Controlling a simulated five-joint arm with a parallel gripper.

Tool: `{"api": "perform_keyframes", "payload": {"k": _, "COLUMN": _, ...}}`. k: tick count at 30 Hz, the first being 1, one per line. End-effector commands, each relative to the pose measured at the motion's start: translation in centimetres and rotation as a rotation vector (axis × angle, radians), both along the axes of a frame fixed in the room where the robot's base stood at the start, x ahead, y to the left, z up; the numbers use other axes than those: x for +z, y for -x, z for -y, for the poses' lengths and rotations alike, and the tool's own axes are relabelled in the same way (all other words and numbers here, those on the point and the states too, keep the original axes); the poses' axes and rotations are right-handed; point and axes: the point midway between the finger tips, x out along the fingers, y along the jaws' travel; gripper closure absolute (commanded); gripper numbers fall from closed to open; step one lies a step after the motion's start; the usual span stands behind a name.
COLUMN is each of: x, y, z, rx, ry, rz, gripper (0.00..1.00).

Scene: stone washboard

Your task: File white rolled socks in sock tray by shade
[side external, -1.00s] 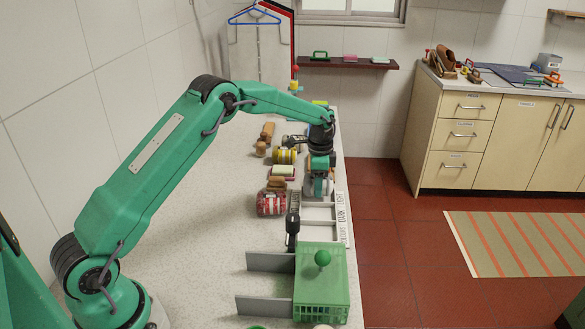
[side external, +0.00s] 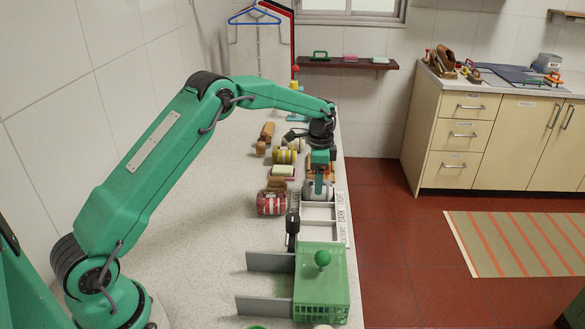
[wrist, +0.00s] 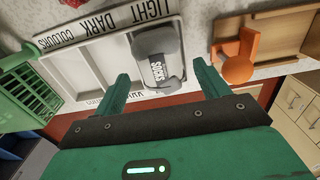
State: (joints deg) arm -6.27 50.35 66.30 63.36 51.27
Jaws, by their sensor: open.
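The sock tray (wrist: 75,68) is pale, with several compartments and a label strip reading LIGHT, DARK and COLOURS. It also shows in the side external view (side external: 318,228). The far end compartment is partly hidden.
A red striped roll (side external: 272,203) and a yellow roll (side external: 285,157) lie left of the tray. A green basket (side external: 320,285) and grey dividers (side external: 268,262) stand at the near end. An orange object (wrist: 235,58) sits just beyond the tray.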

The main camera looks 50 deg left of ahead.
Motion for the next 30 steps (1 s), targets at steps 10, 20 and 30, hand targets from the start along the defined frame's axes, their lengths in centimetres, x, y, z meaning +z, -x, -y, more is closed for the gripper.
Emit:
{"api": "perform_keyframes", "payload": {"k": 10, "x": 4.5, "y": -0.1, "z": 0.0, "rx": 0.0, "ry": 0.0, "rz": 0.003, "gripper": 0.26}}
{"api": "perform_keyframes", "payload": {"k": 20, "x": 5.8, "y": 0.0, "z": 0.0, "rx": 0.0, "ry": 0.0, "rz": 0.0, "gripper": 0.26}}
{"api": "perform_keyframes", "payload": {"k": 30, "x": 8.1, "y": 1.1, "z": 0.4, "rx": 0.034, "ry": -0.002, "rz": 0.025, "gripper": 0.26}}
